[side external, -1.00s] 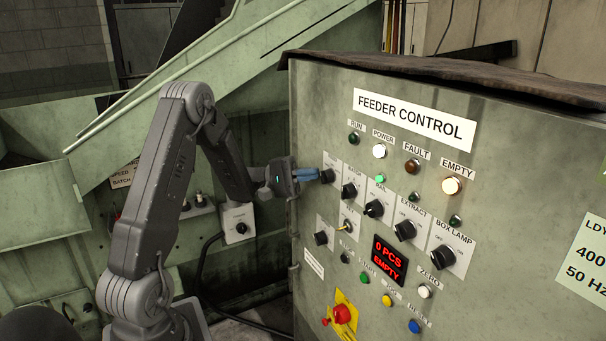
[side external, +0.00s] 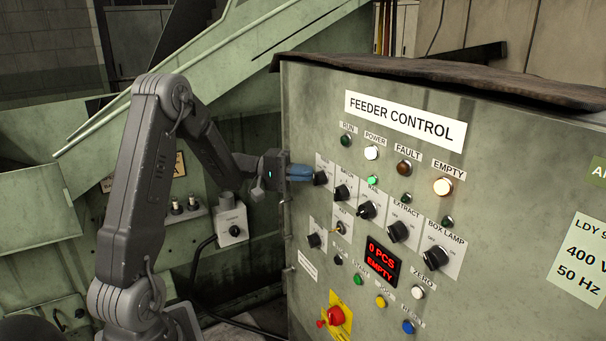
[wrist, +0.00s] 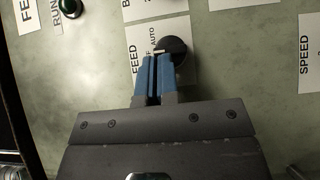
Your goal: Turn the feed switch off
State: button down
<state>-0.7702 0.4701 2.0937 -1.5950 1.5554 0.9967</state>
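The feed switch (side external: 320,179) is a black rotary knob at the top left of the switch rows on the feeder control panel. In the wrist view the dark round knob (wrist: 178,48) sits beside its white FEED plate (wrist: 137,50), which appears turned sideways with AUTO readable. My gripper (side external: 311,174) is at the knob from the left. In the wrist view its blue fingers (wrist: 161,56) are close together with a narrow gap, tips over the knob and a pale mark between them. They appear shut on its handle, which they mostly hide. The knob's exact setting cannot be read.
Other black knobs stand close to the right, including the box lamp knob (side external: 436,257). A toggle (side external: 338,229) and another knob (side external: 314,240) are below. A red emergency button (side external: 336,314) is at the bottom. The red display (side external: 382,261) reads 0 PCS EMPTY.

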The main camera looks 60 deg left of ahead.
jog(key=shift+d, duration=0.4)
jog(key=s+a, duration=0.7)
jog(key=a, duration=0.5)
jog(key=s+d+r+m+g+y, duration=0.15)
jog(key=d+g, duration=0.35)
jog(key=d, duration=0.6)
jog(key=d+r+m+g+y, duration=0.1)
jog(key=d+r+m+g, duration=0.3)
jog(key=d, duration=0.7)
jog(key=s+d+f+m+t+y, duration=0.1)
jog(key=s+d+f+m+y, duration=0.2)
jog(key=s+d+y, duration=0.7)
jog(key=shift+s+d+m+t, duration=0.3)
jog(key=shift+s+d+m, duration=0.1)
jog(key=shift+s, duration=1)
